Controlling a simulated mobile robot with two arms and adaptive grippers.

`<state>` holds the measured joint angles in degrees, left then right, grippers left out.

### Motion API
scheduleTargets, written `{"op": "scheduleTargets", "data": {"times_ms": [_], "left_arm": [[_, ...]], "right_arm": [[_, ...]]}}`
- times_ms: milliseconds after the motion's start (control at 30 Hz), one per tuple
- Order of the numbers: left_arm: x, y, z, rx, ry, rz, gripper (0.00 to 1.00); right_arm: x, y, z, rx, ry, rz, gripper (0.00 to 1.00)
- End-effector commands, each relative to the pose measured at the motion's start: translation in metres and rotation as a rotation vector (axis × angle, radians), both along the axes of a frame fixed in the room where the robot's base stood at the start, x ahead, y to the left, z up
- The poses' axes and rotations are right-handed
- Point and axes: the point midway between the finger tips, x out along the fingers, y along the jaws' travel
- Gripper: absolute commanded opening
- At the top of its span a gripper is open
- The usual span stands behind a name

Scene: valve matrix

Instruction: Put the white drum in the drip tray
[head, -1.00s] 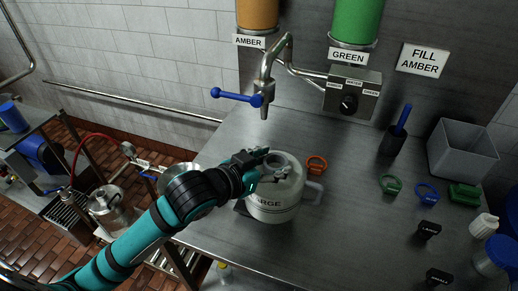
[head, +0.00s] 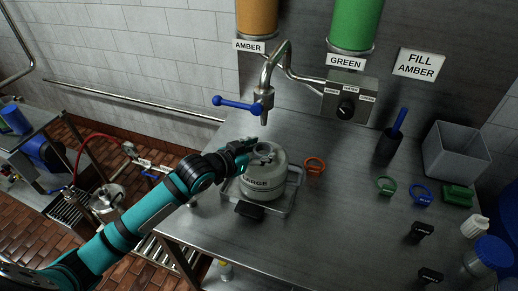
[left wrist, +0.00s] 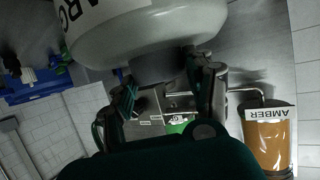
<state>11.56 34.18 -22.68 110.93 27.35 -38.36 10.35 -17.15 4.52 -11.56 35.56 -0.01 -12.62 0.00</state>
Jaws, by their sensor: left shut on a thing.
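The white drum (head: 264,173), marked LARGE, has a side handle on its right and stands about upright within the outline of the metal drip tray (head: 287,207). I cannot tell whether its base touches the tray floor. My left gripper (head: 252,147) is shut on the drum's neck from the left. In the left wrist view the drum (left wrist: 150,25) fills the top, and its grey neck (left wrist: 158,66) sits between the fingers. My right gripper is not in view.
A tap with a blue lever (head: 238,103) hangs above and behind the drum. A black block (head: 249,210) is at the tray's front. An orange ring (head: 314,166) lies to the right. Rings, a grey bin (head: 455,152) and a blue-lidded jar (head: 490,256) stand farther right.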

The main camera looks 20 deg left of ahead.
Motion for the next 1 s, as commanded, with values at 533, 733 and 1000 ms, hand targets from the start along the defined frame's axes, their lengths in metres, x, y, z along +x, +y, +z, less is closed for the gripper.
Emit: {"op": "scheduleTargets", "data": {"times_ms": [533, 733, 1000], "left_arm": [[0.000, 0.000, -0.002, 0.000, 0.001, 0.000, 0.77], [0.000, 0.000, 0.000, -0.001, -0.001, 0.000, 0.77], [-0.034, 0.016, 0.012, 0.002, 0.000, -0.001, 0.77]], "right_arm": [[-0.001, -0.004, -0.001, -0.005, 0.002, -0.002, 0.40], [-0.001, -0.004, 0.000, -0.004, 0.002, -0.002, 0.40], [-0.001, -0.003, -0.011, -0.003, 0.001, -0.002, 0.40]]}}
